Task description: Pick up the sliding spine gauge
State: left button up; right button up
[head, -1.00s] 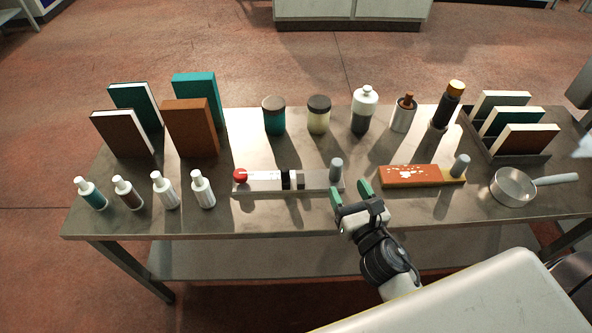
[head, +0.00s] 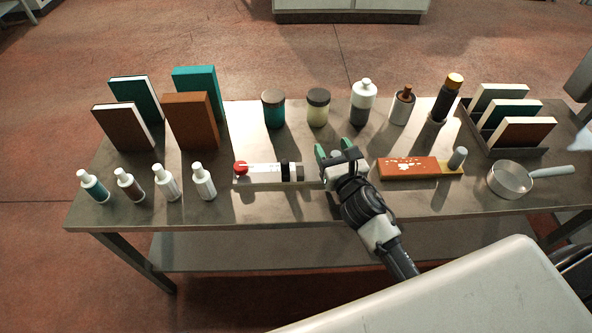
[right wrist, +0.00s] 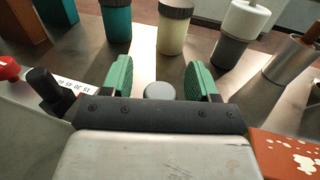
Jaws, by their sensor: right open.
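The sliding spine gauge (head: 262,173) lies on the metal table, a flat pale bar with a red knob at its left end and a black slider near its middle. In the right wrist view its red knob (right wrist: 8,68), scale strip and black slider part show at the left. My right gripper (head: 338,150) is open over the gauge's right end, covering that end in the head view. In the right wrist view the round grey top of the gauge's post (right wrist: 159,91) shows between the green fingers of my right gripper (right wrist: 160,78), with gaps on both sides. My left gripper is not in view.
An orange block (head: 408,168) with white specks and a grey post lies right of the gripper. A saucepan (head: 509,180) is farther right. Jars (head: 318,108) and bottles (head: 363,104) stand behind. Small bottles (head: 167,183) and upright books (head: 190,121) are at left.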

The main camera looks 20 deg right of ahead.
grip_shut()
jog(key=shift+r, duration=0.2)
dwell(0.3)
